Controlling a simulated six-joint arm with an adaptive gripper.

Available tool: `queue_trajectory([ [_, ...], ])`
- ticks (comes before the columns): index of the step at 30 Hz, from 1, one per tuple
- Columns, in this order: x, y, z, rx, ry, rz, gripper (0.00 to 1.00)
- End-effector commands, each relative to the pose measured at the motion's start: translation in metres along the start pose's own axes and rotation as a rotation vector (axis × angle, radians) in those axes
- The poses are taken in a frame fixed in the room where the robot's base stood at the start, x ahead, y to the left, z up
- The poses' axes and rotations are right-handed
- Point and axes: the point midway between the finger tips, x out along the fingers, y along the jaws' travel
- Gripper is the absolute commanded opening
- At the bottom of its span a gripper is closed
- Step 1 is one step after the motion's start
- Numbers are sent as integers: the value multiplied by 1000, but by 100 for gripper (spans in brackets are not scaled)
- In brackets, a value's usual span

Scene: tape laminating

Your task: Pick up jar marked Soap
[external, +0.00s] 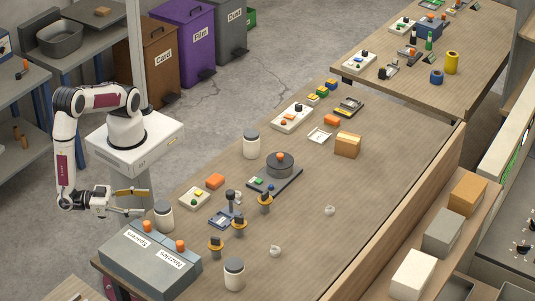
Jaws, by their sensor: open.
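Three white jars with dark lids stand upright on the long wooden bench. One jar (164,217) is at the near left edge, behind the grey boxes. A second jar (234,275) is at the front, right of the boxes. A third jar (251,146) is farther back along the left edge. No lettering can be read on any jar, so I cannot tell which is marked Soap. My gripper (144,203) is open and empty, its fingers pointing right, just left of and slightly above the near left jar. I cannot tell whether it touches the jar.
Grey boxes (155,266) lettered Spacers and Nozzles, with orange knobs, fill the bench's near corner. A small blue-based device (225,217), dark-and-orange pieces (215,246) and a black round fixture (280,166) stand nearby. The bench's right side is mostly clear.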

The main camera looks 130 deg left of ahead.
Motion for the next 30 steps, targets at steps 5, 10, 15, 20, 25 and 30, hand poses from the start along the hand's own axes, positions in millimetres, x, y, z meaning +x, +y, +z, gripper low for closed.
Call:
queue_trajectory([
  [5, 3, 0, 0, -1, -1, -1, 58],
  [10, 14, 0, 0, -2, -1, -1, 58],
  [15, 24, 1, 0, -2, -2, -1, 58],
  [20, 26, 1, 0, -2, -1, 1, 58],
  [25, 26, 1, 0, -2, -1, 1, 58],
  [30, 30, 2, 1, -2, -1, 0, 58],
])
